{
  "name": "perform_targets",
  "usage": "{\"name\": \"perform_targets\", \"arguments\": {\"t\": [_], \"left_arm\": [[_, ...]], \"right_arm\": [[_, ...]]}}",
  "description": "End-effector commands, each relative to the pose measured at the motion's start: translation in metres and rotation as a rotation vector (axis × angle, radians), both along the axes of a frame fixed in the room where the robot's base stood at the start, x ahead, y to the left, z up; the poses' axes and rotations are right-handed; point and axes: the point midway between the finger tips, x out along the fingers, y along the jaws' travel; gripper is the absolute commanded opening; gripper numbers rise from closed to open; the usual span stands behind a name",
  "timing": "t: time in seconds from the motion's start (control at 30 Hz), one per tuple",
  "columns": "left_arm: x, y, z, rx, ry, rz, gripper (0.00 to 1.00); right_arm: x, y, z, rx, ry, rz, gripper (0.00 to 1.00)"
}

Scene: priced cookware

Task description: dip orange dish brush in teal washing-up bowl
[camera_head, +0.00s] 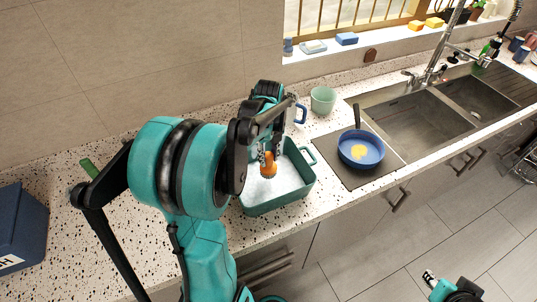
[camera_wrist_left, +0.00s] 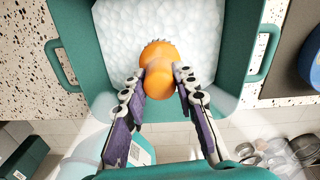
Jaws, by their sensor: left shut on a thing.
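The teal washing-up bowl (camera_head: 275,204) stands on the speckled counter, filled with white foam. It also shows in the wrist view (camera_wrist_left: 235,60), with a handle on each side. My left gripper (camera_head: 266,154) is over the bowl, shut on the orange dish brush (camera_head: 268,168). In the wrist view the brush (camera_wrist_left: 158,60) sits between the fingers of my left gripper (camera_wrist_left: 159,92), with its dark bristles over the foam. Whether the bristles touch the foam I cannot tell. My right gripper (camera_head: 431,279) shows small at the bottom right, away from the counter; its opening is unclear.
A blue pan (camera_head: 376,157) with a yellow patch inside lies on a dark panel right of the bowl. A steel double sink (camera_head: 415,125) is farther right. A dark blue box (camera_head: 20,222) stands far left.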

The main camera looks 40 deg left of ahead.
Motion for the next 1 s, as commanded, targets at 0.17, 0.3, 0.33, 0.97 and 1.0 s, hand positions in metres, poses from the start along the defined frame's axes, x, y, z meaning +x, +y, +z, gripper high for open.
{"name": "perform_targets", "arguments": {"t": [0.17,0.3,0.33,0.97,1.0], "left_arm": [[0.000,0.000,-0.023,0.000,0.000,0.000,0.00],[0.000,0.000,-0.037,0.000,0.000,0.000,0.00],[0.000,0.000,-0.040,0.000,0.000,0.000,0.00],[0.000,0.000,-0.062,0.000,0.000,0.000,0.00],[0.000,0.000,-0.062,0.000,0.000,0.000,0.00]], "right_arm": [[0.000,0.000,-0.018,0.000,0.000,0.000,0.32],[0.000,0.000,-0.029,0.000,0.000,0.000,0.32],[0.000,0.000,-0.031,0.000,0.000,0.000,0.32],[0.000,0.000,-0.046,0.000,0.000,0.000,0.32],[0.000,0.000,-0.046,0.000,0.000,0.000,0.32]]}}
